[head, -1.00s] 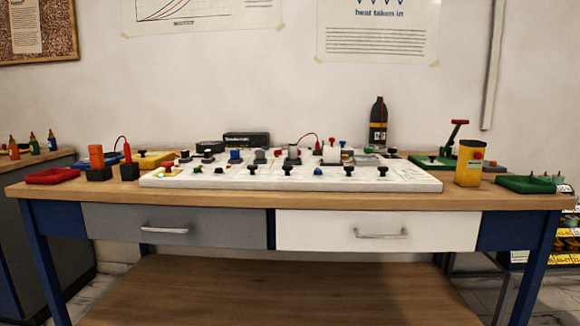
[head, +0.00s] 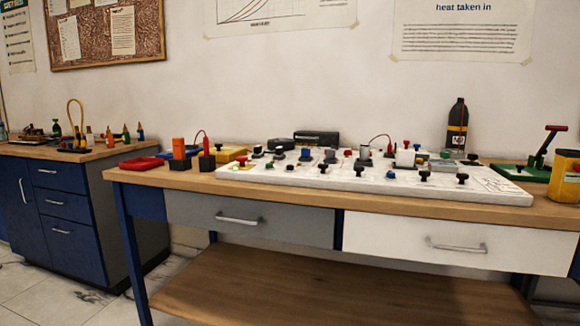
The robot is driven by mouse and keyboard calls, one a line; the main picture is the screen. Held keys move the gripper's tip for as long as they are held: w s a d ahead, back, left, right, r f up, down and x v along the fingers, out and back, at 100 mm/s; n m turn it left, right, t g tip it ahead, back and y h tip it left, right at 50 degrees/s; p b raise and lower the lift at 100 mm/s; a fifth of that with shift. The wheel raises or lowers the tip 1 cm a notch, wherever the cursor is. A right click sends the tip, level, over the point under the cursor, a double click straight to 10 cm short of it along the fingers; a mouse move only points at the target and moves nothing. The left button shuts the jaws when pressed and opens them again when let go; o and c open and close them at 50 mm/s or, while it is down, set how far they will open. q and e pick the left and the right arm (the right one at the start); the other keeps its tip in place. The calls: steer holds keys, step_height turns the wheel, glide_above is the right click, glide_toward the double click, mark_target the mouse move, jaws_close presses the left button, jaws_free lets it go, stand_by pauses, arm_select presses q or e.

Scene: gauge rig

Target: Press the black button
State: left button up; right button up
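A white board (head: 380,188) lies on the wooden workbench and bears many small knobs and buttons. Several black mushroom-shaped knobs stand along its front edge, among them a left one (head: 322,168), a middle one (head: 359,171) and a right one (head: 462,178). More black-topped parts stand farther back on the board. Which of these is the black button, I cannot tell at this size. Neither of my grippers is in view.
The workbench (head: 150,181) also holds a red tray (head: 142,163), an orange block (head: 178,148), a dark bottle (head: 457,128), a green-based lever (head: 538,170) and a yellow container (head: 566,178). A blue cabinet (head: 65,195) stands at left. Floor shows between them.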

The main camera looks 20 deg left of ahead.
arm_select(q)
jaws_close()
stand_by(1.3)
